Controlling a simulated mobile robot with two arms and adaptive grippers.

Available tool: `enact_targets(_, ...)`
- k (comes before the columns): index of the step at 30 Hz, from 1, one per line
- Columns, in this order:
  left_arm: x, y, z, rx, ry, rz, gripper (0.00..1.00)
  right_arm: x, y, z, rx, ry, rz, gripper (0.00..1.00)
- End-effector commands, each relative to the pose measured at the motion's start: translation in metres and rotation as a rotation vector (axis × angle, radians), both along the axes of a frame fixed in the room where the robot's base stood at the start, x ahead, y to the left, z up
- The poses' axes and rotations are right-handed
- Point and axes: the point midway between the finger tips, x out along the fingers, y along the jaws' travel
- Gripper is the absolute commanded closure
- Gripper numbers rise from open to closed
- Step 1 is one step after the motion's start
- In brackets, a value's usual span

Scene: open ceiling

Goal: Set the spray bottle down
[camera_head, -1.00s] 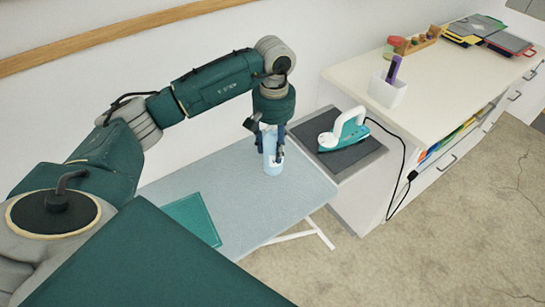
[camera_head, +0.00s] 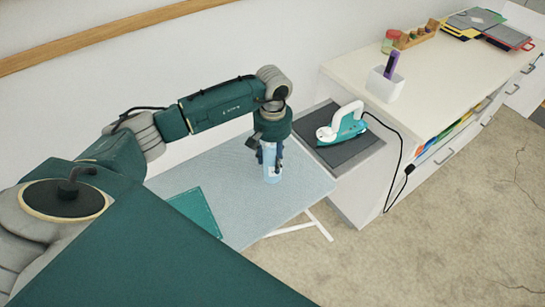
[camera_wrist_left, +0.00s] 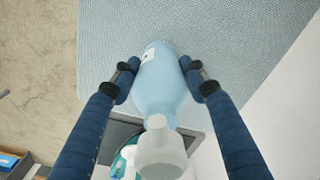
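The light blue spray bottle (camera_head: 271,174) is upright over the pale blue ironing board (camera_head: 234,222), near its right end. My left gripper (camera_head: 271,160) points down at it and is shut on its body. In the left wrist view a finger lies along each side of the bottle (camera_wrist_left: 162,88), with its white spray head (camera_wrist_left: 160,150) toward the camera. Its base is at or very close to the board; I cannot tell whether they touch. My right gripper is not in view.
A teal folded cloth (camera_head: 196,211) lies on the board, left of the bottle. A teal and white iron (camera_head: 344,124) stands on a dark pad (camera_head: 346,151) to the right. Beyond is a white cabinet (camera_head: 420,92) with a white pen holder (camera_head: 385,85). The board around the bottle is clear.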

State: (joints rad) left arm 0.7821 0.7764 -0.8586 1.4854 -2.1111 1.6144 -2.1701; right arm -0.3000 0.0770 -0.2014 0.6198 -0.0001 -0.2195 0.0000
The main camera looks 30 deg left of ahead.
Motion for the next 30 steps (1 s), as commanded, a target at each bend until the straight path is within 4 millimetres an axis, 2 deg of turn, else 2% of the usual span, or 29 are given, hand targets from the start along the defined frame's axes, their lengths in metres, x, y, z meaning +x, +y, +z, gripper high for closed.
enact_targets(1,0.0,0.0,0.0,0.0,0.0,0.0,0.46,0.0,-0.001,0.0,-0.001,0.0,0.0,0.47)
enact_targets(3,0.0,0.0,0.0,0.0,0.0,0.0,0.37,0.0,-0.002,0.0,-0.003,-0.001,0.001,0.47)
enact_targets(14,0.0,0.0,0.005,-0.001,0.0,0.0,0.37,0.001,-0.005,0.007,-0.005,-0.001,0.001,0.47)
enact_targets(15,0.001,0.0,0.007,0.0,-0.004,0.0,0.37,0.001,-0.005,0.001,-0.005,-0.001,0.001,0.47)
enact_targets(20,0.002,0.0,0.034,0.001,-0.008,-0.001,0.37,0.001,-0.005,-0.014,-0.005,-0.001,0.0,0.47)
enact_targets(27,0.002,0.0,0.087,0.0,-0.007,0.001,0.37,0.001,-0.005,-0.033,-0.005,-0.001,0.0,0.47)
enact_targets(30,0.001,0.0,0.103,0.0,-0.004,0.0,0.37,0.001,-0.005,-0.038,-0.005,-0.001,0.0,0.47)
